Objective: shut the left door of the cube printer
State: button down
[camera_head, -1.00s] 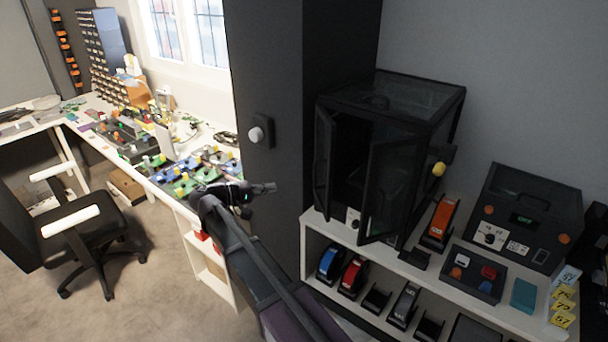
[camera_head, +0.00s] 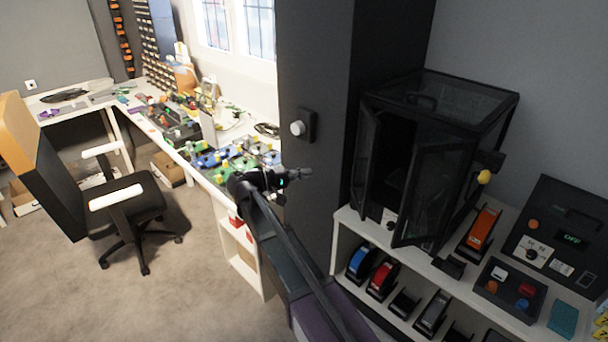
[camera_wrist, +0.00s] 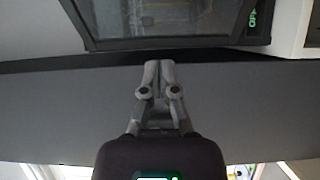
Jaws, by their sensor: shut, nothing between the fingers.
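The cube printer (camera_head: 470,97) is a black framed box with dark see-through panels on the white shelf at the right of the head view. Its left door (camera_head: 365,155) stands open, swung out toward the front. Its right door (camera_head: 424,190) also stands open, and the inside between them is dark. My gripper (camera_head: 303,171) is left of the printer, in front of the dark pillar, apart from both doors. In the wrist view my gripper (camera_wrist: 158,64) has its fingers together with nothing between them. The left door cannot be made out for certain there.
The dark pillar (camera_head: 315,65) with a white knob stands between workbench and printer. An orange tape dispenser (camera_head: 482,229) and a control box (camera_head: 555,240) sit right of the printer. An office chair (camera_head: 130,200) stands at the left. Carpet is free between chair and shelf.

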jog(key=d, duration=1.1)
jog(key=shift+w, duration=0.2)
jog(key=shift+s+a+t, duration=0.15)
jog(key=shift+t, duration=0.15)
